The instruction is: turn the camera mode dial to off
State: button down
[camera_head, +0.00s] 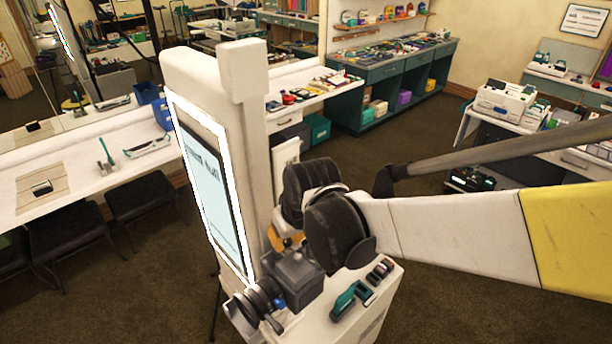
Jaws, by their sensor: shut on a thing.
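A dark grey camera (296,276) sits on the white counter of the booth, at the bottom middle. Its round black lens (250,303) points to the lower left, with a small blue part beside it. My arm comes in from the right, and its black joints stand just above and behind the camera. They hide what lies behind them. I cannot make out my gripper's fingers or the mode dial, so their contact does not show. A small orange and dark patch shows between the joints and the camera; I cannot tell what it is.
A tall white booth panel with a lit screen (211,185) stands left of the camera. A teal stapler-like object (351,299) and a dark purple one (380,270) lie on the counter at right. Worktables line the walls; open floor lies beyond.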

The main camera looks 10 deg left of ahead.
jog(key=n+y+b, duration=0.1)
jog(key=n, duration=0.2)
jog(key=shift+w+d+n+g, duration=0.1)
jog(key=shift+n+g, duration=0.2)
jog(key=shift+g, duration=0.1)
jog(key=shift+n+g+b, duration=0.6)
jog(key=shift+n+b, duration=0.1)
jog(key=shift+n, duration=0.7)
jog(key=c, duration=1.2)
grip_release()
jog(key=shift+c, duration=0.2)
